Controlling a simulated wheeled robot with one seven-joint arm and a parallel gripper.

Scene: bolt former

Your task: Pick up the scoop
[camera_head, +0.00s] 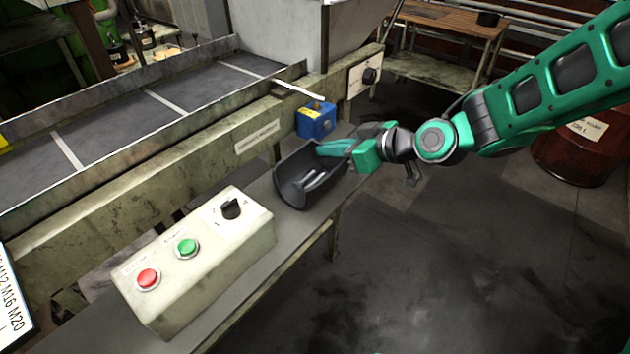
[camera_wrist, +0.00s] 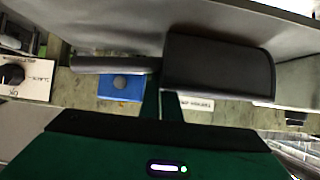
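The scoop (camera_head: 292,187) is a dark grey, open-topped trough. It is at the shelf, just below the blue box in the head view; I cannot tell whether it touches the shelf. In the wrist view, its dark body (camera_wrist: 220,66) is right of centre and its thin handle (camera_wrist: 108,64) runs left. My green gripper (camera_head: 336,147) reaches in from the right to the scoop's far end. In the wrist view, its two fingers (camera_wrist: 161,82) are close together, where handle and body meet, and look shut on the handle. The exact contact is partly hidden.
A blue box (camera_head: 316,120) is fixed close behind the scoop. A control box (camera_head: 196,260) with red and green buttons and a knob stands on the same narrow shelf (camera_head: 262,270). A conveyor (camera_head: 120,110) runs behind. A red drum (camera_head: 575,155) stands right; the floor is open.

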